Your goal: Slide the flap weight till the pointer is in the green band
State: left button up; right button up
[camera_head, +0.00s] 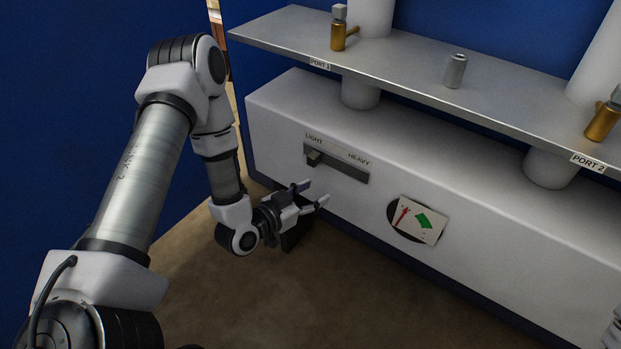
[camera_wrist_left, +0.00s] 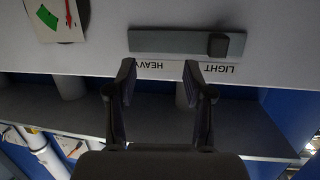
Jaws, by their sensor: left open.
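The flap weight is a small dark block (camera_head: 314,157) on a grey slide track (camera_head: 342,166). It sits at the LIGHT end, away from HEAVY. In the left wrist view the block (camera_wrist_left: 218,44) is on the right of the track (camera_wrist_left: 160,41). The dial (camera_head: 417,220) has a red pointer (camera_head: 402,215) left of its green band (camera_head: 425,220), outside it. My left gripper (camera_head: 315,192) is open and empty, below and in front of the track, apart from the block. Its fingers (camera_wrist_left: 158,70) also show in the left wrist view. My right gripper is not seen.
The track and dial are on the front of a long white box (camera_head: 470,200). A metal shelf (camera_head: 400,70) above it holds brass fittings (camera_head: 338,36) and a grey cylinder (camera_head: 455,71). White columns pass through the shelf. The brown floor (camera_head: 300,290) in front is clear.

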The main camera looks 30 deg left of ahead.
aim_at(311, 159)
pick_arm(q)
jog(key=w+a+n+t+y+b, duration=0.2)
jog(key=a+t+b, duration=0.1)
jog(key=a+b, duration=0.3)
jog(key=w, duration=0.8)
jog(key=shift+a+p, duration=0.3)
jog(key=shift+p, duration=0.1)
grip_shut()
jog(key=shift+d, duration=0.15)
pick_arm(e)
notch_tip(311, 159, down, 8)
